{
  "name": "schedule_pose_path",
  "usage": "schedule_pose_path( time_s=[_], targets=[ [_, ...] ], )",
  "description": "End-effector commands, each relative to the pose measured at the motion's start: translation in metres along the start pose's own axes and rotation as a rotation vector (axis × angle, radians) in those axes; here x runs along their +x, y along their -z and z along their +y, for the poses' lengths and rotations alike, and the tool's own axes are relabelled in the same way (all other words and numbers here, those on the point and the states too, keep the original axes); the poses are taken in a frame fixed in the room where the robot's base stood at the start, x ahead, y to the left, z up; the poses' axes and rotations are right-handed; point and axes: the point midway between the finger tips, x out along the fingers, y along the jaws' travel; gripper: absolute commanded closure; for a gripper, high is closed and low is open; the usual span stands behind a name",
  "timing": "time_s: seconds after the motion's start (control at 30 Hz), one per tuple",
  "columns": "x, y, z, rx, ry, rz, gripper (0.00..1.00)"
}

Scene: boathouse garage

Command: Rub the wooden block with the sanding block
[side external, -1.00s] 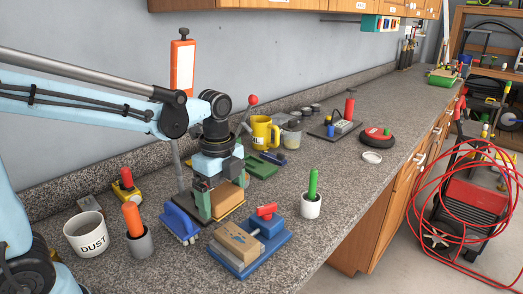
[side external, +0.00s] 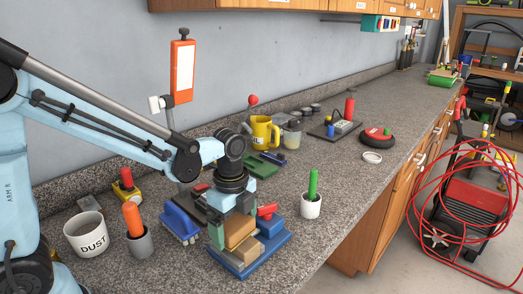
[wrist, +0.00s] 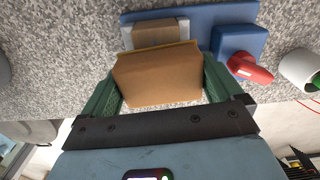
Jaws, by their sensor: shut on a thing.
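My gripper (side external: 232,232) is shut on the tan sanding block (side external: 239,229). The sanding block (wrist: 157,76) fills the space between the green fingers in the wrist view, with a yellowish edge on its far side. The wooden block (side external: 246,252) is clamped in the blue vise (side external: 277,243) with a red handle. My gripper holds the sanding block right over the wooden block; I cannot tell whether they touch. In the wrist view, part of the wooden block (wrist: 158,33) shows beyond the sanding block, and the rest is hidden.
A blue brush (side external: 181,222) and the white DUST cup (side external: 87,235) stand left of the vise. A holder with an orange handle (side external: 138,236) is nearby. A white cup with a green handle (side external: 311,204) stands right of the vise.

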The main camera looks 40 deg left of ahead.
Motion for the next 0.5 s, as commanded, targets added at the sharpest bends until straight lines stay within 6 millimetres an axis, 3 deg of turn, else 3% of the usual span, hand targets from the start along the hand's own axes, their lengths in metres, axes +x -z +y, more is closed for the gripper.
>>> schedule_pose_path(
  time_s=[0.47,0.5],
  targets=[
    [0.001,0.044,0.004,0.003,0.0,0.0,0.4],
    [0.0,0.039,0.003,-0.003,0.0,0.0,0.4]
  ],
)
